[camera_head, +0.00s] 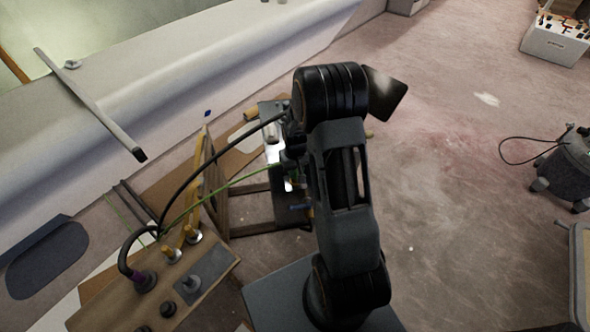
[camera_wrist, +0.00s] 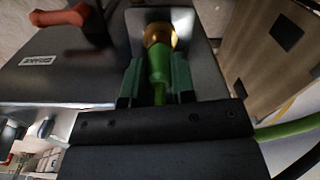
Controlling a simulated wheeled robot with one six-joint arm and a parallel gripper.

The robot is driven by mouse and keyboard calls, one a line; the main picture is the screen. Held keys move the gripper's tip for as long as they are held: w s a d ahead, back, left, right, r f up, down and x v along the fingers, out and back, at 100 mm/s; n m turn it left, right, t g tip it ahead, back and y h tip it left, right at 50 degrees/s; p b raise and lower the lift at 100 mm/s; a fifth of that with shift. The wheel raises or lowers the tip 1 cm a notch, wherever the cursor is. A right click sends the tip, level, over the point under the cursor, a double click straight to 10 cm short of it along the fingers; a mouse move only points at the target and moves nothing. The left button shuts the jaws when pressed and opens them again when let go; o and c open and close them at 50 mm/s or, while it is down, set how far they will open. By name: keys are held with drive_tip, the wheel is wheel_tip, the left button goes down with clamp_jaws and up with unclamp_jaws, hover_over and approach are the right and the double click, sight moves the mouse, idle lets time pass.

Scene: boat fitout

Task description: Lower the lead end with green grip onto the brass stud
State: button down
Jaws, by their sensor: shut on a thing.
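My gripper (camera_wrist: 156,72) is shut on the green grip (camera_wrist: 160,62) of the lead end, which sits between its two dark jaws in the wrist view. In the head view the green lead (camera_head: 225,187) runs from the wooden board up to my gripper, where my arm hides the lead end and the brass stud.
A wooden board (camera_head: 215,268) with knobs and a purple-collared black cable stands at lower left. The wrist view shows a grey labelled surface (camera_wrist: 60,65) with a red handle (camera_wrist: 62,17). A pale hull (camera_head: 180,85) lies behind. Open floor (camera_head: 450,200) lies right, beside a dark canister (camera_head: 570,172).

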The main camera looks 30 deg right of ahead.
drive_tip(key=shift+c, duration=1.5)
unclamp_jaws()
drive_tip(key=shift+r+p, duration=3.3)
drive_tip(key=shift+r, duration=1)
drive_tip(key=shift+s, duration=0.1)
